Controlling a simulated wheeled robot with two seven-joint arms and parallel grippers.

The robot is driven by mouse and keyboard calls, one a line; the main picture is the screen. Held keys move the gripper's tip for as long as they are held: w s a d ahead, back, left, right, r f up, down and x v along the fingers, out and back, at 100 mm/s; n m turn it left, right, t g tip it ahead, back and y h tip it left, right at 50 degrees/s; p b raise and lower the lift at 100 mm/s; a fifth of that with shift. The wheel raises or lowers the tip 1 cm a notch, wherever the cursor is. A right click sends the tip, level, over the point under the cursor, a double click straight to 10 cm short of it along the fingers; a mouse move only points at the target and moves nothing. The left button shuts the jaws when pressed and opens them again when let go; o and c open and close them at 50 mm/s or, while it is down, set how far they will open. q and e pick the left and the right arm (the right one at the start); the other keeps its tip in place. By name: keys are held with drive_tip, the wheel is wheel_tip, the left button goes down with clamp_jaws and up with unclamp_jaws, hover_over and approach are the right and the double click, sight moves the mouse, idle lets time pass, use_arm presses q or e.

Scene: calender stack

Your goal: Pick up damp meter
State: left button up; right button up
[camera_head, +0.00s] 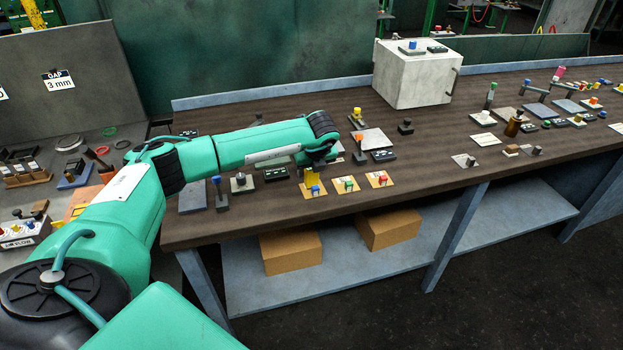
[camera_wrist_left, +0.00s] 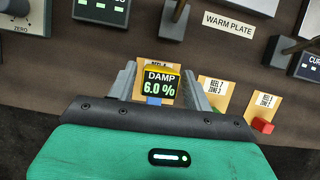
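The damp meter (camera_wrist_left: 160,84) is a small yellow block with a dark screen reading DAMP 6.0 %, and a blue part shows at its lower edge. In the head view the damp meter (camera_head: 311,178) is by the table's front edge, on a tan card (camera_head: 314,193). My left gripper (camera_wrist_left: 158,76) has one grey finger on each side of the meter, with narrow gaps showing, so it looks open around it. In the head view my left gripper (camera_head: 317,163) is just above and behind the meter, its fingers mostly hidden. My right gripper is not in view.
Two tan cards with a green block (camera_head: 347,184) and a red block (camera_head: 381,179) lie to the right. A small lever (camera_head: 219,194) stands to the left. A white box (camera_head: 411,78) stands farther back. The table's front edge is close.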

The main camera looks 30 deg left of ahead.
use_arm(q)
drive_tip(key=c, duration=1)
drive_tip(key=shift+r, duration=0.1)
